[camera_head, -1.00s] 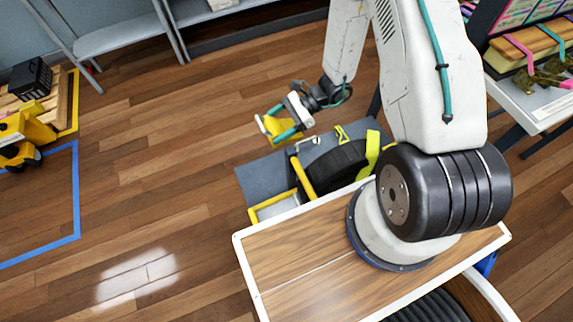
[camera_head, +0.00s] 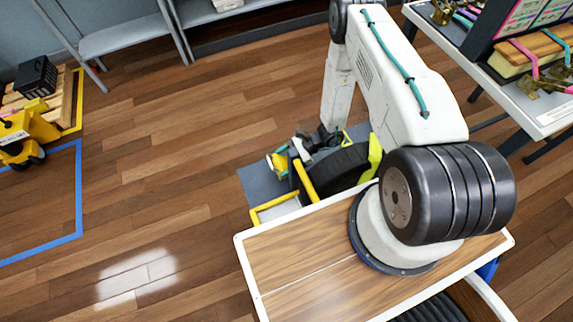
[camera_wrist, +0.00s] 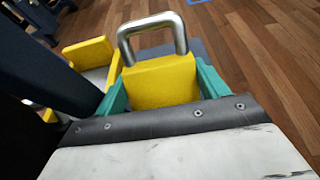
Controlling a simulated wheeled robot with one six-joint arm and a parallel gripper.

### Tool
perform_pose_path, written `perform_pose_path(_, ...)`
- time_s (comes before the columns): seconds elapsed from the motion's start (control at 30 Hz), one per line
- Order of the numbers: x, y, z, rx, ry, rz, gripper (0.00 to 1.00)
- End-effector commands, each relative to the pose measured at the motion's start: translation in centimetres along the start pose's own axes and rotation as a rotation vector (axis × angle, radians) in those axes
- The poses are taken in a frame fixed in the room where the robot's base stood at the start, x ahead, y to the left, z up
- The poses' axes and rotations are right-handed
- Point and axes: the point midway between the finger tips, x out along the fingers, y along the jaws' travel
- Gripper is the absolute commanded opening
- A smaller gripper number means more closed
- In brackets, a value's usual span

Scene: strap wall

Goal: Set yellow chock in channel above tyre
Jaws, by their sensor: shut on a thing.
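The yellow chock (camera_wrist: 160,82), with a silver metal loop on it, sits between the teal fingers of my gripper (camera_wrist: 157,90) in the wrist view. My gripper is shut on it. In the head view my gripper (camera_head: 282,159) is low, just left of the black tyre (camera_head: 340,168) and over the grey base plate (camera_head: 258,183). The chock is small and partly hidden there. A yellow bar (camera_head: 306,182) stands between gripper and tyre on the near side. I cannot make out the channel clearly, nor whether the chock touches anything.
A yellow-rimmed tray (camera_head: 272,208) lies near the plate's front. A lime-yellow strap (camera_head: 375,152) crosses the tyre's right side. A wood-topped surface (camera_head: 300,265) is in front. A table with straps (camera_head: 520,105) stands at right. Open wooden floor (camera_head: 170,180) lies left.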

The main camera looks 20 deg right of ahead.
Motion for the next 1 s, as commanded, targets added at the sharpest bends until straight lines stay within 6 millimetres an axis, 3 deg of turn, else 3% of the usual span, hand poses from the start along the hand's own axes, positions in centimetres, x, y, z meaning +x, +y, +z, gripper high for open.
perform_pose_path(0.3,1.4,0.0,-3.3,0.001,-0.001,0.0,0.39)
perform_pose_path(0.67,1.5,0.0,-3.6,0.0,0.0,0.0,0.39)
perform_pose_path(0.7,1.5,-0.1,-3.7,0.0,0.0,0.0,0.75)
perform_pose_path(0.73,1.5,-0.1,-3.7,-0.001,0.0,-0.001,0.82)
perform_pose_path(1.0,1.5,0.0,-3.6,0.0,0.0,0.0,0.82)
